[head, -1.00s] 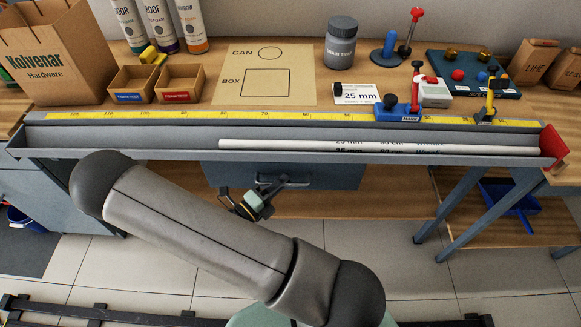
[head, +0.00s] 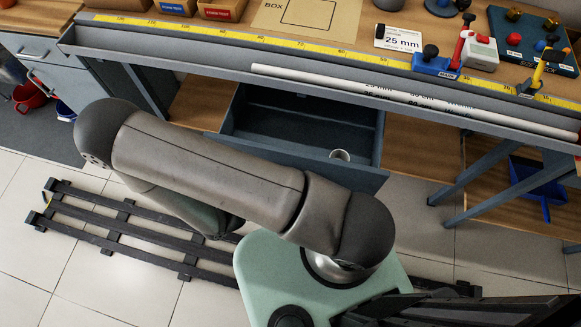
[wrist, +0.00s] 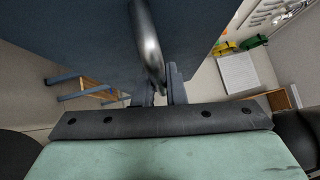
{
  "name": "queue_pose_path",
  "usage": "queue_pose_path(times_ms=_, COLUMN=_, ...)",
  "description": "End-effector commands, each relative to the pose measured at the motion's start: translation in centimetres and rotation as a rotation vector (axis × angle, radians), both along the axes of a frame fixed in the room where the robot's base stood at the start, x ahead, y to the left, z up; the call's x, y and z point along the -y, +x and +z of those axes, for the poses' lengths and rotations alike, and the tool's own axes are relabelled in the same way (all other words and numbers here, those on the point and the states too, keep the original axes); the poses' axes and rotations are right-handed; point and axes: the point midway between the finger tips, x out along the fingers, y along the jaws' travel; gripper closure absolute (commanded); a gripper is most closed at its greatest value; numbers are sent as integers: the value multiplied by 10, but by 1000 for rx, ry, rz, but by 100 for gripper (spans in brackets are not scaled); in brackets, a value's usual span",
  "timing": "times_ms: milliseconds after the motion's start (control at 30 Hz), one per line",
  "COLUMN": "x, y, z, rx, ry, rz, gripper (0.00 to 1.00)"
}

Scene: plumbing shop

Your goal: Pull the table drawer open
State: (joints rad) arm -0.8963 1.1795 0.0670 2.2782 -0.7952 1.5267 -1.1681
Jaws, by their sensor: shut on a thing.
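The table drawer (head: 363,179) is grey-blue and stands pulled out from under the bench in the head view. Its inside shows, with a small pale ring-shaped thing (head: 340,155) near the front right. My arm covers much of the drawer's front and hides its handle and my gripper in the head view. In the wrist view the drawer's front panel (wrist: 95,40) fills the upper left. The shiny metal handle (wrist: 147,45) runs down between the dark fingers of my gripper (wrist: 161,88), which is shut on it.
Above the drawer, a long grey trough (head: 210,55) with a yellow scale holds a white pipe (head: 330,82). A side cabinet (head: 60,85) stands at the left and bench legs (head: 470,185) at the right.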

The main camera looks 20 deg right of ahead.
Motion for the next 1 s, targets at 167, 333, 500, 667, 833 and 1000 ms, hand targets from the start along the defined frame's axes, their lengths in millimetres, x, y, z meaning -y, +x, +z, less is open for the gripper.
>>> queue_pose_path(times_ms=167, x=-2, y=-2, z=0, rx=3, ry=0, rz=0, gripper=100)
queue_pose_path(times_ms=333, x=-2, y=-1, z=0, rx=3, ry=1, rz=-1, gripper=100)
queue_pose_path(times_ms=500, x=-2, y=-1, z=0, rx=3, ry=2, rz=0, gripper=80)
queue_pose_path(times_ms=667, x=-2, y=-2, z=0, rx=2, ry=0, rz=-1, gripper=80)
queue_pose_path(times_ms=833, x=-2, y=-2, z=0, rx=2, ry=0, rz=-1, gripper=80)
queue_pose_path(times_ms=1000, x=-4, y=-2, z=-1, rx=2, ry=1, rz=0, gripper=80)
